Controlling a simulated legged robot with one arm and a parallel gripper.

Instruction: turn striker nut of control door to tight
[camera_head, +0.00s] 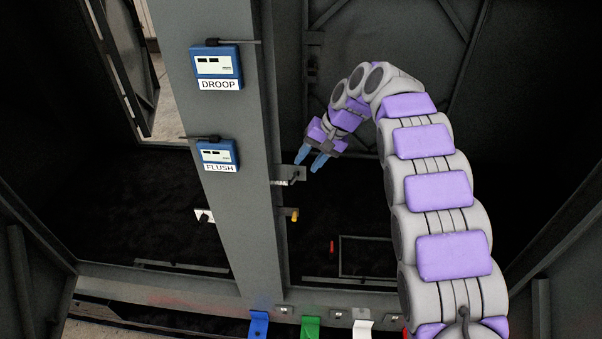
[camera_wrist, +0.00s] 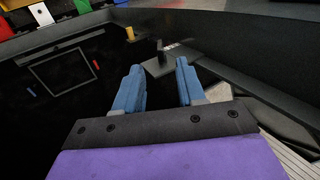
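A metal striker bracket (camera_head: 292,174) sticks out from the right edge of the grey center post (camera_head: 236,150). A small dark upright part, possibly its nut or stud, stands on the bracket (camera_wrist: 158,66) in the wrist view; I cannot tell how tight it is. My gripper (camera_head: 306,168) has two blue fingers, spread apart with nothing held between them. In the wrist view the fingers (camera_wrist: 160,70) point at the bracket, which shows between and beyond their tips. I cannot tell whether they touch it. No label names the control door.
Two blue gauges marked DROOP (camera_head: 217,68) and FLUSH (camera_head: 217,155) are on the post. Blue (camera_head: 259,324), green (camera_head: 310,328) and white (camera_head: 362,329) tabs line the front sill.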

